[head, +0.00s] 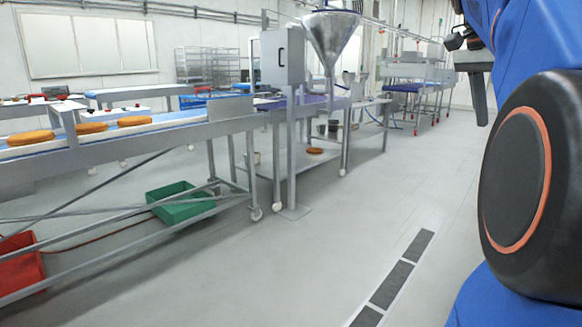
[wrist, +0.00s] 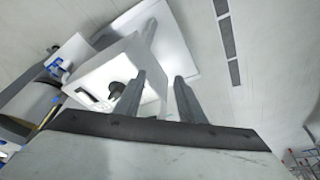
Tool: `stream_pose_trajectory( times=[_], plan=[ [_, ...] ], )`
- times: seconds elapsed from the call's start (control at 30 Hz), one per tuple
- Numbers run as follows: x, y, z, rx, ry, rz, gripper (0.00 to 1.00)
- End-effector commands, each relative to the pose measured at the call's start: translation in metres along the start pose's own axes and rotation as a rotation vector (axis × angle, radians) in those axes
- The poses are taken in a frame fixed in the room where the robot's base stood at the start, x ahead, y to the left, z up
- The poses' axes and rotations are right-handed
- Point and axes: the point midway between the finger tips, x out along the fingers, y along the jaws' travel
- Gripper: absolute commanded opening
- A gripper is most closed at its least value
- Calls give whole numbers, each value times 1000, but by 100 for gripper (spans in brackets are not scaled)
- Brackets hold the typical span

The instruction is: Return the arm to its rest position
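My arm shows large at the right edge of the head view, blue with a dark round joint cap ringed in orange. My gripper is at its upper end, with a dark grey finger pointing down over the floor in the head view (head: 478,97). In the wrist view, my gripper (wrist: 160,80) shows two grey fingers standing well apart. Nothing is visibly held between them. A pale boxy shape with a dark knob lies behind the fingers in the wrist view; I cannot tell what it is.
A conveyor (head: 180,133) carries round orange-brown cakes (head: 90,128) at left. A steel funnel (head: 331,38) stands beyond it. A green crate (head: 181,202) and a red crate (head: 20,268) sit low at left. Open floor (head: 340,235) with dark strips (head: 392,284) lies between conveyor and arm.

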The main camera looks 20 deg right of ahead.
Motion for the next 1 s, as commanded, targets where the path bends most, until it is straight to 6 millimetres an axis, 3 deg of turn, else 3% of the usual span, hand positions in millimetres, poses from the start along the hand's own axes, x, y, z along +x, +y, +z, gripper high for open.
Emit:
stream_pose_trajectory(
  times=[0.03,0.2,0.47,0.8,1.0],
  plan=[
    [7,-5,24,-90,-1,-31,36],
    [37,-20,96,-384,-4,-139,36],
    [92,-19,211,-808,2,-305,36],
    [181,21,353,-1314,35,-530,36],
    [229,50,408,-1523,61,-634,36]
  ],
)
